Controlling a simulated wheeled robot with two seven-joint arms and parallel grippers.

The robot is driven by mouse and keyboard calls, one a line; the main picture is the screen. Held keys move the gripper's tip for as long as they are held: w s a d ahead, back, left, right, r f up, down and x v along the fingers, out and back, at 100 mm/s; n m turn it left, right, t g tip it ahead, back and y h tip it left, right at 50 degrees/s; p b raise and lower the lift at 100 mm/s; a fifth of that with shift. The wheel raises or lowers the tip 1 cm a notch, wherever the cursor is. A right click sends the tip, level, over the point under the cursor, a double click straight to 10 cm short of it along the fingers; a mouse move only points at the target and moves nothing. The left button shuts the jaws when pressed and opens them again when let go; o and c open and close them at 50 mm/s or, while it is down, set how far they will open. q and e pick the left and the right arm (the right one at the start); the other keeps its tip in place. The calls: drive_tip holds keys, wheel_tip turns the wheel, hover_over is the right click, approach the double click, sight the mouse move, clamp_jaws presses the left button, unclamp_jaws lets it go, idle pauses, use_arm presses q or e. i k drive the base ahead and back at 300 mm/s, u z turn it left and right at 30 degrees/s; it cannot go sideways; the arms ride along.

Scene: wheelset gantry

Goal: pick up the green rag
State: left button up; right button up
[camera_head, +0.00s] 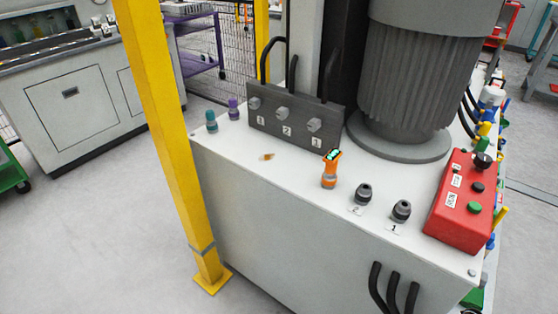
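I cannot make out a green rag for certain. A green patch (474,299) shows low at the right, behind the corner of the light grey cabinet (290,230). It is mostly hidden and I cannot tell if it is cloth. Neither of my grippers is in view.
On the cabinet top are an orange handheld device (330,168), two dark fittings (364,193) (401,211), a red control box (463,197), a grey motor (420,85) and a dark valve block (290,116). A yellow post (170,130) stands at the left. Floor is clear at lower left.

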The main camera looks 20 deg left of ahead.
sight(474, 299)
drive_tip(key=k, duration=0.5)
drive_tip(key=z, duration=0.7)
drive_tip(key=i, duration=0.65)
